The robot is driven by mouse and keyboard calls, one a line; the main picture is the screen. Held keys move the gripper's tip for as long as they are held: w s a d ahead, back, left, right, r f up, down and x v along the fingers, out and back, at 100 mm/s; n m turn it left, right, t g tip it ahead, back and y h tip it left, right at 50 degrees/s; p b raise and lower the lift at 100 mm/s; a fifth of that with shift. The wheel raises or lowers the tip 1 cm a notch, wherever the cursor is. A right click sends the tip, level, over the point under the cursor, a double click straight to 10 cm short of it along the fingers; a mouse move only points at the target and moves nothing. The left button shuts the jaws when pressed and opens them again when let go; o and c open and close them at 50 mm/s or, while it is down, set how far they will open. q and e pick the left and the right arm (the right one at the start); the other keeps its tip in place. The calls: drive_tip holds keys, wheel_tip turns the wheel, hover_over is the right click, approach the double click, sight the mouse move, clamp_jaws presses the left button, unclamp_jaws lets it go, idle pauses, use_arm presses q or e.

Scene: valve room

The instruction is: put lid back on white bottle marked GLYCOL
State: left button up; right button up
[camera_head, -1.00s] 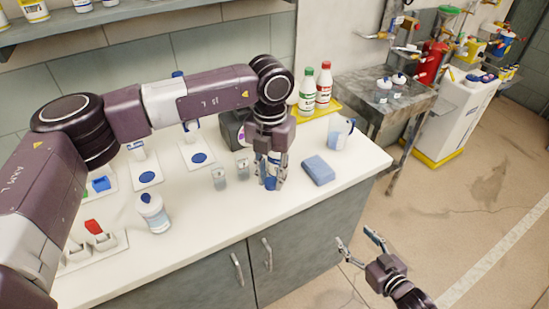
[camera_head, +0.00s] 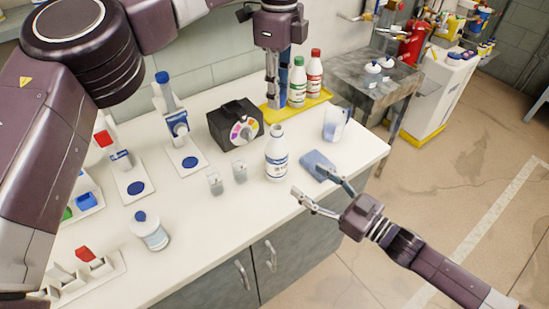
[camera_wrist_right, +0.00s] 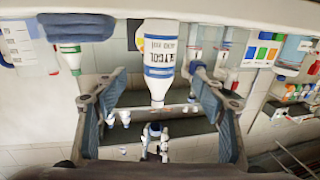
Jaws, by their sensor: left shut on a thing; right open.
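The white bottle marked GLYCOL (camera_head: 277,160) stands upright on the counter, its neck bare with no lid. It also shows upside down in the right wrist view (camera_wrist_right: 160,58), between the open fingers. My left gripper (camera_head: 275,106) is shut, pointing down, above and behind the bottle and apart from it. What it holds is mostly hidden by the fingers and seems to be the lid. My right gripper (camera_head: 314,181) is open and empty at the counter's front edge, to the right of the bottle, with its fingers pointing toward it.
Two glass beakers (camera_head: 227,178) stand left of the bottle. A black box with a colour dial (camera_head: 236,125) and a yellow tray (camera_head: 318,97) with capped bottles are behind.

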sight(284, 163)
use_arm(q)
drive_tip(key=shift+a, duration=0.1)
use_arm(e)
drive_tip(key=x, duration=1.2)
drive_tip(key=shift+c, duration=0.4)
clamp_jaws()
use_arm(q)
drive_tip(key=shift+f, duration=2.5)
